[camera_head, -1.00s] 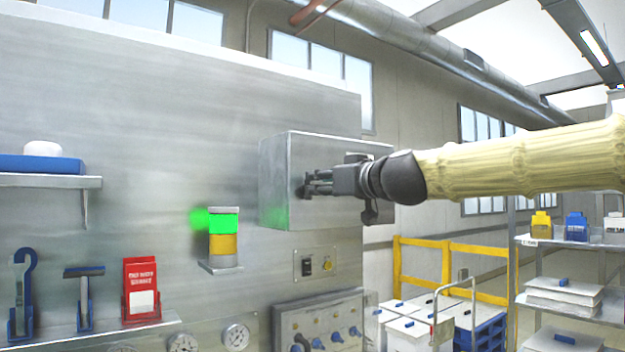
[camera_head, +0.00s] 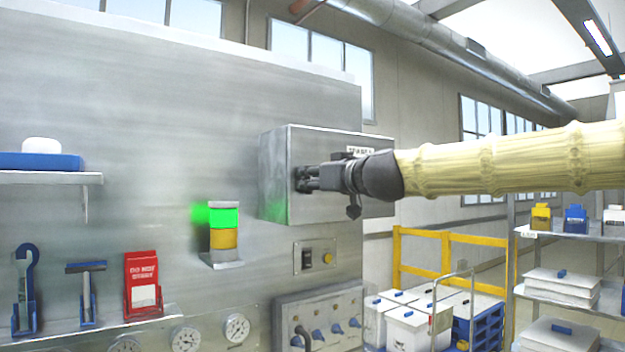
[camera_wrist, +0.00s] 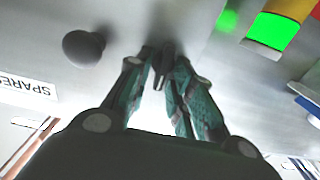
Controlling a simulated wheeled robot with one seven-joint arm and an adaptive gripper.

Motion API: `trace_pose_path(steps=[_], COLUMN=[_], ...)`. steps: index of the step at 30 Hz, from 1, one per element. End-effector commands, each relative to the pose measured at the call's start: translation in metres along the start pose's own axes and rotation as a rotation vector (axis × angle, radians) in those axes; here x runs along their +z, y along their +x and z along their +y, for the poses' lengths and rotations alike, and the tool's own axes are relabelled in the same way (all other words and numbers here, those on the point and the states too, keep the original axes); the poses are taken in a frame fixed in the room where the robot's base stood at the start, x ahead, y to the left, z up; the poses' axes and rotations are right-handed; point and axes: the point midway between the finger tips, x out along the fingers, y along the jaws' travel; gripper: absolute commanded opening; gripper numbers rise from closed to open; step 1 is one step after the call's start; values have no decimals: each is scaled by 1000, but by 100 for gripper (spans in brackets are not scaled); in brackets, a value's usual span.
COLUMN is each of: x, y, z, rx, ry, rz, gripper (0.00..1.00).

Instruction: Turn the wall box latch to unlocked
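The grey wall box (camera_head: 272,185) is mounted on the metal panel. My gripper (camera_head: 303,179) is at the left part of its front face, and its fingers hide most of the latch in the head view. In the wrist view a slim dark latch handle (camera_wrist: 163,66) lies between the two fingertips of my gripper (camera_wrist: 164,60). The tips are very close to the handle on both sides. I cannot tell whether they press on it. A dark round knob (camera_wrist: 85,47) and a SPARES label (camera_wrist: 30,88) are on the box to the left.
A green and amber signal light (camera_head: 224,230) stands out from the panel left of the box. A shelf rack (camera_head: 565,240) and yellow rail (camera_head: 450,240) are at right.

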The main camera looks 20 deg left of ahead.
Motion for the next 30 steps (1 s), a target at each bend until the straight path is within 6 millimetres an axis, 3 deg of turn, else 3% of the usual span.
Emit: trace_pose_path(steps=[11,30], x=[1,3], y=[0,0], z=[2,8], rx=[1,1], ry=[93,659], rz=[-1,1], gripper=[0,0])
